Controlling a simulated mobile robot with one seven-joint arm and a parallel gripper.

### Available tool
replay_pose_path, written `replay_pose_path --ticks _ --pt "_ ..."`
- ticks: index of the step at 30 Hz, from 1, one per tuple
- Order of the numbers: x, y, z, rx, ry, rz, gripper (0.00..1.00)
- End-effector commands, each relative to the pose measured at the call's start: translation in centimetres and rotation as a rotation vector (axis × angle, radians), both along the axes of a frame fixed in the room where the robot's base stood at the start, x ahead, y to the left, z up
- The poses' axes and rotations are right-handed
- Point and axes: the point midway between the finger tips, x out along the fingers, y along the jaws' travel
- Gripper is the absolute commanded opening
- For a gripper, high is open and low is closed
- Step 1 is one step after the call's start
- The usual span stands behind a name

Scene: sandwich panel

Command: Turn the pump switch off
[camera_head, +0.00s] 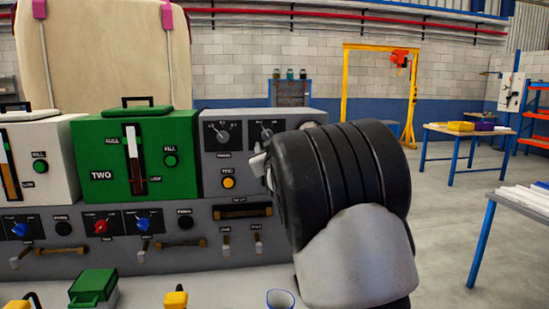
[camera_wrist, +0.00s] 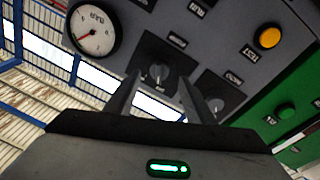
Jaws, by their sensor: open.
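A grey control box carries two black rotary switches. In the head view, the left switch (camera_head: 222,133) is clear and the right switch (camera_head: 267,130) is partly near my arm. I cannot read which label says pump. In the wrist view, the switch nearer the gauge (camera_wrist: 158,74) lies between my fingertips, and the other switch (camera_wrist: 215,104) sits beyond the right finger. My gripper (camera_wrist: 160,84) is open, with one finger on each side of the nearer switch. I cannot tell whether the fingers touch it. In the head view my wrist hides most of the gripper.
A round gauge (camera_wrist: 92,30) sits beside the switches. A yellow button (camera_head: 228,182) is below them. A green box (camera_head: 110,160) stands left of the grey box. Small levers and coloured knobs line the lower panel (camera_head: 200,225).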

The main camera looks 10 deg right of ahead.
Motion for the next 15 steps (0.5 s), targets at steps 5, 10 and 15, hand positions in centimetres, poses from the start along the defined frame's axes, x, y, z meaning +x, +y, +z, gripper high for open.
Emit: replay_pose_path --ticks 5,10,15 --pt "-4.7 0.3 -0.4 0.004 -0.001 0.002 0.49" --pt "-8.5 0.4 -0.7 0.003 0.0 0.0 0.49" --pt "-11.1 0.6 -1.0 0.002 0.0 0.0 0.49"
